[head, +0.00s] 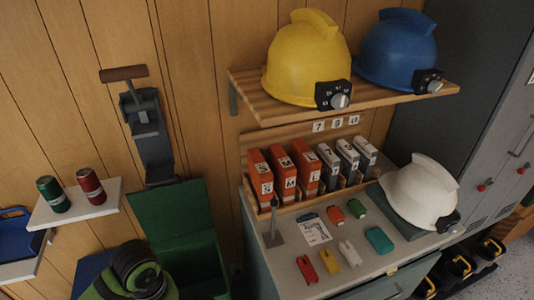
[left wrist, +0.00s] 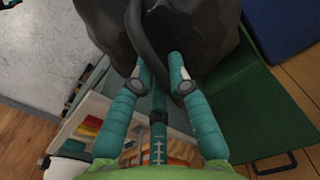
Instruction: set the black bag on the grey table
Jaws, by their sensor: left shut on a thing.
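The black bag (left wrist: 200,25) fills the top of the left wrist view as a dark, bulky shape with a thick handle. My left gripper (left wrist: 163,82) has teal fingers, closed on the bag's handle. The bag's underside and what lies below it are hidden. The bag cannot be made out in the head view. A cabinet with a grey top (head: 289,270) stands at the lower right of the head view; I cannot tell whether it is the grey table. My right gripper is in neither view.
The grey top bears orange and white labelled units, small coloured items and a white helmet (head: 420,192). A shelf above holds a yellow helmet (head: 300,60) and a blue helmet (head: 398,48). A green box (head: 175,215) stands left of it; two cans sit on a small shelf (head: 100,207).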

